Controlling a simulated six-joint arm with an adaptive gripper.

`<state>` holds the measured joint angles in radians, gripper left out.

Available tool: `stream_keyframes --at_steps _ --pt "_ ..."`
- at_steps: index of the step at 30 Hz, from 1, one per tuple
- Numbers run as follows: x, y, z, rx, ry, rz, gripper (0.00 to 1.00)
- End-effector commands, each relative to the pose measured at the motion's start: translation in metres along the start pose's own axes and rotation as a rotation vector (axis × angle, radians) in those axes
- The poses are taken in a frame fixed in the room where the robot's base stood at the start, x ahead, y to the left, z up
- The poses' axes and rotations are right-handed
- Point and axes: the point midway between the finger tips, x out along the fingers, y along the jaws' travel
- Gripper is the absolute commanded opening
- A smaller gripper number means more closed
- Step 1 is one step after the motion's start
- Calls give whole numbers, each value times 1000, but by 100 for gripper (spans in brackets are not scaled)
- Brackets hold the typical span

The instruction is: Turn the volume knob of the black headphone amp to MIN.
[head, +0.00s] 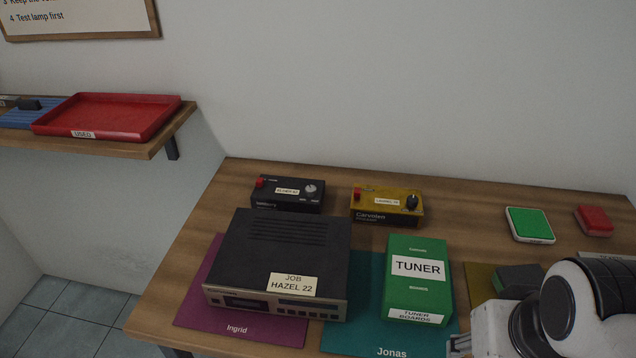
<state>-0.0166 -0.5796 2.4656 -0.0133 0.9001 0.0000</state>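The black headphone amp appears to be the small black box (287,195) at the back left of the bench, near the wall. It has a silver round knob (311,189) on the right of its top, a red button or switch (261,183) on the left and a white label between. The knob's pointer and the MIN mark are too small to read. My arm comes in at the lower right, well away from this box. Only a small grey piece (460,344) at the bottom edge may belong to my gripper; its fingers cannot be made out.
A yellow box (386,207) with a black knob stands right of the black one. A large dark hi-fi unit (286,250) stands close in front, with a green TUNER box (418,268) to its right. The back right has clear wood before a green-topped block (530,224).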

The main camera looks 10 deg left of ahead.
Motion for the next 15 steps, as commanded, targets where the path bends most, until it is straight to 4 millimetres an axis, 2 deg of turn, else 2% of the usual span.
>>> stream_keyframes --at_steps 8,15 --pt "16 19 -41 -81 -32 78 36" --pt "30 40 -100 -161 18 168 36"
